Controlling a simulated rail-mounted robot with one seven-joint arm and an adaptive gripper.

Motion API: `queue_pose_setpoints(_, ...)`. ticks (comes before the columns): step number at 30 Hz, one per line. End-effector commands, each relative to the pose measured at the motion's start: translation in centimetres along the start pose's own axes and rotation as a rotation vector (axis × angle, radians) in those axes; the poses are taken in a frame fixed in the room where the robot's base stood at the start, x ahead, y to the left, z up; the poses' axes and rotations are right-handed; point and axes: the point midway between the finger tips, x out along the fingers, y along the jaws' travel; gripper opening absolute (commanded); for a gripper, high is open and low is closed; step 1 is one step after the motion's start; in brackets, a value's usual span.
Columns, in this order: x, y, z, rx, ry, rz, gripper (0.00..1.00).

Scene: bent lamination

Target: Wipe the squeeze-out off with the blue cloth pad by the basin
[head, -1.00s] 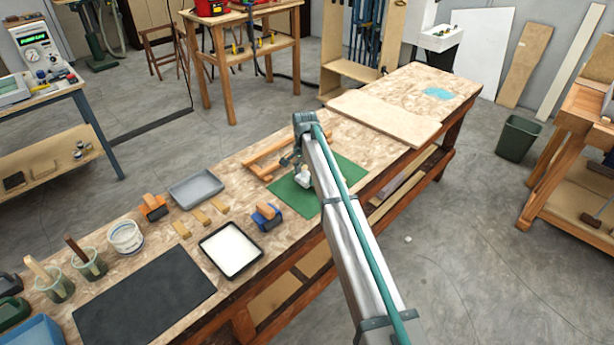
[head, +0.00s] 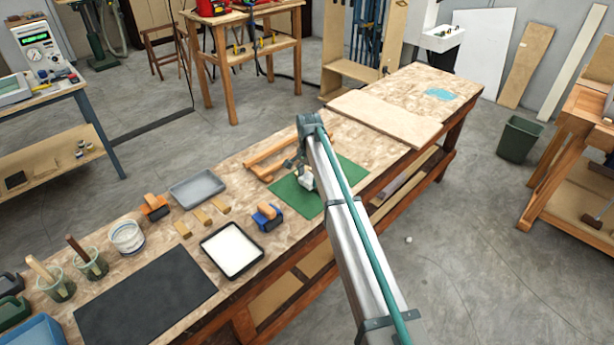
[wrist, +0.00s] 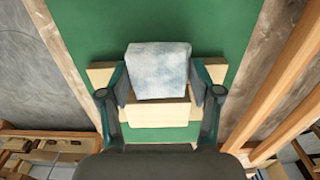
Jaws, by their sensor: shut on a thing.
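My gripper (wrist: 160,90) is shut on a pale blue-white pad (wrist: 158,68), with a finger on each side of it. A pale wooden block (wrist: 160,113) shows just below the pad between the fingers; I cannot tell whether it is part of the pad. A pale wooden strip (wrist: 100,75) crosses behind the fingers over the green mat (wrist: 90,25). In the head view, my gripper (head: 304,180) is low over the green mat (head: 345,172), and the pad shows as a small whitish shape. Squeeze-out cannot be made out. A grey basin (head: 197,186) stands left of the mat.
A wooden frame (head: 262,168) lies beside the mat. A blue-and-orange block (head: 267,217), a black tray with white contents (head: 231,249) and several small wooden blocks (head: 201,215) lie to the left. A pale board (head: 385,119) lies beyond the mat.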

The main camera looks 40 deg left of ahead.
Motion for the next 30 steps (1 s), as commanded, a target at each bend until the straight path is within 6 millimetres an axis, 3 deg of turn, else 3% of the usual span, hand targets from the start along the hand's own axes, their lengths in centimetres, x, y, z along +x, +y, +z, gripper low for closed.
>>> queue_pose_setpoints(30,0.0,3.0,0.0,0.0,0.001,-0.001,0.36)
